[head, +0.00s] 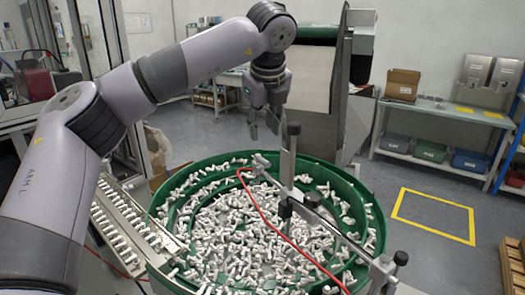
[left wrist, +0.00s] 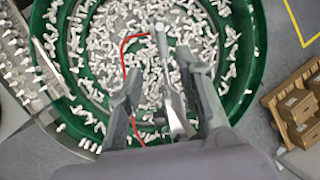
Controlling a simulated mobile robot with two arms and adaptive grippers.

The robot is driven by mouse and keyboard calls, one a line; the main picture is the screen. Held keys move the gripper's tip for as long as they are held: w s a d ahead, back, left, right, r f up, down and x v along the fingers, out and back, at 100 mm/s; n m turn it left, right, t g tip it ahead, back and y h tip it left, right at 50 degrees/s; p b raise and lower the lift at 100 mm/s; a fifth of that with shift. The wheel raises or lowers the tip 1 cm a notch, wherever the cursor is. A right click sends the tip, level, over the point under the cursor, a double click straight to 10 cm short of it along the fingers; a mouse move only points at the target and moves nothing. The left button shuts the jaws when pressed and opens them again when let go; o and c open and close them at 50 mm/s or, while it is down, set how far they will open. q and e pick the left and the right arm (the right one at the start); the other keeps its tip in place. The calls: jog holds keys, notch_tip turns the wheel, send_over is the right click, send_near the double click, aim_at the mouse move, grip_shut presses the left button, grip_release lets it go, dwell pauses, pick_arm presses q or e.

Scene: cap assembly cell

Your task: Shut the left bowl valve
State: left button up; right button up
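A green feeder bowl (head: 376,215) full of small white caps stands in front of me; its rim also shows in the left wrist view (left wrist: 258,45). A grey metal bar assembly (head: 288,165) with clamps and posts crosses the bowl. A thin red hose (head: 262,212) runs along it; in the left wrist view the red hose (left wrist: 124,55) bends at the left. I cannot make out a valve handle for certain. My left gripper (head: 264,132) is open and points down above the bowl's far side, by the upright post. In the left wrist view, the bar lies between its fingers (left wrist: 158,75), below them.
A linear track (head: 125,225) of caps runs along the bowl's left side. A grey post and panel (head: 358,110) stand behind the bowl. A bench (head: 440,115) with bins is at the back right.

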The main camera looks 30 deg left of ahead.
aim_at(262, 159)
pick_arm(q)
jog(key=p+x, duration=0.2)
jog(key=x, duration=0.7)
jog(key=shift+w+f, duration=0.2)
jog(key=shift+f, duration=0.05)
jog(key=shift+w+a+f, duration=0.15)
jog(key=shift+w+f, duration=0.1)
jog(key=shift+f, duration=0.25)
pick_arm(e)
jog(key=r, duration=0.1)
jog(key=w+r, duration=0.1)
jog(key=r, duration=0.1)
jog(key=shift+w+a, duration=0.1)
jog(key=shift+a, duration=0.1)
pick_arm(q)
grip_shut()
pick_arm(e)
jog(key=shift+d, duration=0.2)
